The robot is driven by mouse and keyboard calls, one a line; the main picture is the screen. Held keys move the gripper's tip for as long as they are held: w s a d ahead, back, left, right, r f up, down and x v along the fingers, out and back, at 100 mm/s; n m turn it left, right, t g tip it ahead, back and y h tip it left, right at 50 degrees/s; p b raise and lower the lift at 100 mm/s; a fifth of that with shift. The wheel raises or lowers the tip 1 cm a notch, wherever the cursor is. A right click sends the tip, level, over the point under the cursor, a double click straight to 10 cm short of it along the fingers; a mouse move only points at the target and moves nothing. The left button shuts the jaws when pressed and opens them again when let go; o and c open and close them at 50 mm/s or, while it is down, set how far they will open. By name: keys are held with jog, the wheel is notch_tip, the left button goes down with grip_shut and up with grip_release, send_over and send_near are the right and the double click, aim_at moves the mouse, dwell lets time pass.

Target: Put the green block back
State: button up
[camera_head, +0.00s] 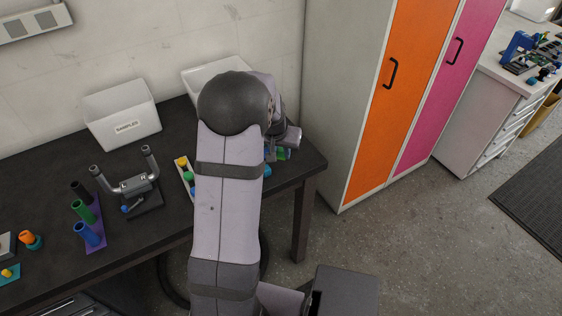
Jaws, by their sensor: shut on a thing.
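My gripper (285,149) is over the right end of the dark workbench (150,215), mostly hidden behind my own arm. It is shut on what looks like a green block (281,154), small and partly covered. Whether the block touches the bench or is held above it, I cannot tell. Small blue pieces show close by, one of them (267,171) at the edge of my arm. A pale narrow tray (182,168) with yellow, green and blue pieces shows just left of my arm, its right part hidden.
A white bin labelled SAMPLES (122,112) and another white bin (203,76) stand at the back. A handlebar on a stand (133,187) and black, green and blue cups (86,216) stand left. An orange-and-pink cabinet (403,100) stands right of the bench.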

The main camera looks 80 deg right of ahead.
jog(key=shift+f+p, duration=0.5)
jog(key=shift+f, duration=2.15)
jog(key=shift+f, duration=0.15)
jog(key=o, duration=0.9)
jog(key=shift+r, duration=0.25)
jog(key=shift+b+v, duration=1.6)
jog(key=shift+v, duration=4.3)
